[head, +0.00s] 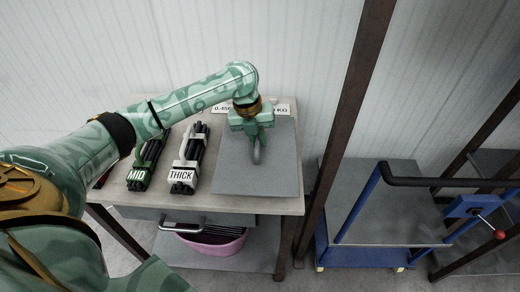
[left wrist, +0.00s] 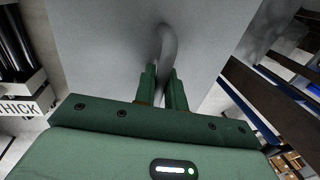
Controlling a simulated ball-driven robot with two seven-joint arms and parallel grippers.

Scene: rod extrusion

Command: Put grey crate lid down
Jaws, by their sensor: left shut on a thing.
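The grey crate lid (head: 258,176) is a flat grey panel with a curved grey handle (head: 257,153) on top. It is over the right part of the table in the head view. It also fills the upper middle of the left wrist view (left wrist: 100,50). My left gripper (head: 258,138) is above the lid and shut on its handle, with the fingers either side of the handle in the left wrist view (left wrist: 163,85). Whether the lid touches the table, or what is under it, I cannot tell. My right gripper is not in view.
On the table (head: 225,200), left of the lid, are a holder of dark rods marked THICK (head: 183,174) and one marked MID (head: 138,176). A pink tub (head: 215,243) is on the shelf below. A blue cart (head: 385,215) stands right of a brown post (head: 345,110).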

